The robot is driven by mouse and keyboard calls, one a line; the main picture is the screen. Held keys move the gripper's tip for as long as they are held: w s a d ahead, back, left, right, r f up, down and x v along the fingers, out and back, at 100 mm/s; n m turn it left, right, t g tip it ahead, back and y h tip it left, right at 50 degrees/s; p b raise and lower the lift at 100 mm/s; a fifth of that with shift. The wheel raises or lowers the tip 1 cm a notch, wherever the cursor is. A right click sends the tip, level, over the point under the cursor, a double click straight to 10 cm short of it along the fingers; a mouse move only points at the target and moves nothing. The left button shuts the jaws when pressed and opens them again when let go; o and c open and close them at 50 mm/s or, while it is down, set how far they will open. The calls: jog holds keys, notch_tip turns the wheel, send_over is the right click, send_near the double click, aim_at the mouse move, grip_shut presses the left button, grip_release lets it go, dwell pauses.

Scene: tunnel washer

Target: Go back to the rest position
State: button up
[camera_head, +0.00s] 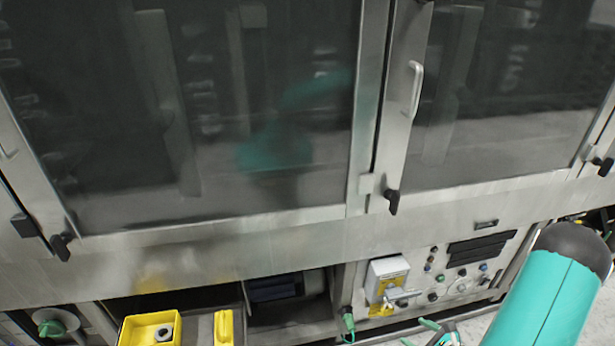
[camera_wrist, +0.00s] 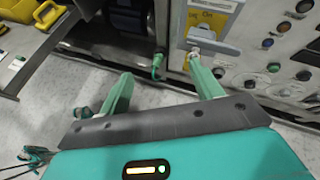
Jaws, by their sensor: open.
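My gripper (camera_head: 432,334) shows at the bottom edge of the head view, below the control panel (camera_head: 460,275) of the washer. In the wrist view my gripper (camera_wrist: 160,80) has its two green fingers spread wide apart with nothing between them. One finger points towards the grey lever switch (camera_wrist: 210,38) on its yellow plate; whether it touches cannot be told. The lever switch also shows in the head view (camera_head: 402,294). Most of my gripper's body is cut off in the head view.
The washer's large glass doors (camera_head: 200,110) fill the upper head view, with a metal handle (camera_head: 415,90). A green-ended plug (camera_head: 348,320) hangs beside the panel.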

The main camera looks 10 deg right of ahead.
jog(key=w+a+r+n+g+y, duration=0.2)
jog(key=a+r+n+g, duration=0.2)
jog(key=a+r+n, duration=0.55)
jog(key=w+a+r+n+g+y, duration=0.1)
jog(key=a+r+n+g+y, duration=0.15)
jog(key=a+r+n, duration=0.75)
jog(key=s+a+r+n+h, duration=0.2)
jog(key=s+r+n+h, duration=0.2)
jog(key=r, duration=0.7)
jog(key=s+a+r+n+h, duration=0.2)
jog(key=s+r+n+h, duration=0.3)
jog(key=r, duration=0.6)
jog(key=shift+s+a+n+t, duration=0.15)
jog(key=shift+s+n+t, duration=0.25)
jog(key=shift+s, duration=0.8)
